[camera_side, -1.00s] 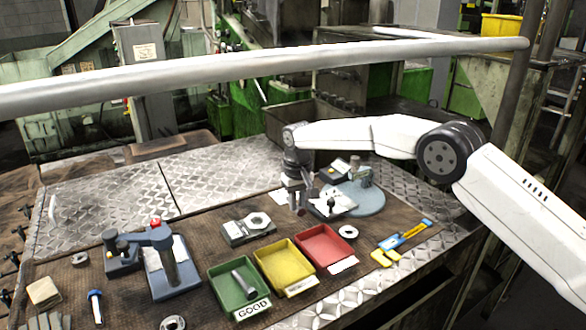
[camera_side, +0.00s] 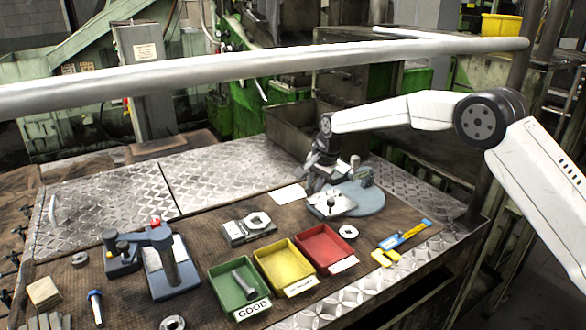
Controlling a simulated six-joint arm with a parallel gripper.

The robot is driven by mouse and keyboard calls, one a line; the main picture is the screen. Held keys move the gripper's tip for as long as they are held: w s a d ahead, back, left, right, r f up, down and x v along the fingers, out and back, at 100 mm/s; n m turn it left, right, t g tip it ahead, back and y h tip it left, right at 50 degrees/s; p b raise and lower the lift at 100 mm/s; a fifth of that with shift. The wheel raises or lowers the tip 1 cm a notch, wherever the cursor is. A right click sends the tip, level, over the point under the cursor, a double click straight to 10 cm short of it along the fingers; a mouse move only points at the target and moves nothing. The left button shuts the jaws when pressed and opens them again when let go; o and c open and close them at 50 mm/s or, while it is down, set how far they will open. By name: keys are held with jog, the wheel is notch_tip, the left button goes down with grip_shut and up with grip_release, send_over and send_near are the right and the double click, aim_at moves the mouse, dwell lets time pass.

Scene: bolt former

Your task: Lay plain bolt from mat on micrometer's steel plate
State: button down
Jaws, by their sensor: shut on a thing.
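My gripper (camera_side: 314,186) is on the left rear side of the micrometer's steel plate (camera_side: 342,208), low and tilted. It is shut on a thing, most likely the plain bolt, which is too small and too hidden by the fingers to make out. The plate is light and lies at the front left of a round blue-grey base (camera_side: 372,204). A small dark upright part (camera_side: 331,201) stands on the plate. I cannot tell whether the held thing touches the plate.
Red (camera_side: 322,247), yellow (camera_side: 283,264) and green (camera_side: 232,294) trays stand in front; a grey bolt (camera_side: 244,284) lies in the green one. A grey block gauge (camera_side: 247,230) sits left. A blue and yellow caliper (camera_side: 402,242) lies right. Brown mat (camera_side: 215,225) shows between.

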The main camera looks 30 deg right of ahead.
aim_at(322, 199)
jog(key=d+m, duration=0.1)
jog(key=m, duration=0.1)
jog(key=d+r+m+t+h, duration=0.1)
jog(key=m, duration=0.1)
jog(key=d+r+m+t+h, duration=0.1)
jog(key=m, duration=0.1)
jog(key=shift+d, duration=0.15)
jog(key=shift+f, duration=0.1)
dwell(0.3)
jog(key=shift+f, duration=2.05)
jog(key=shift+f, duration=0.75)
jog(key=c, duration=0.5)
grip_release()
jog(key=shift+s+f, duration=0.1)
jog(key=shift+c, duration=0.2)
jog(key=v, duration=0.8)
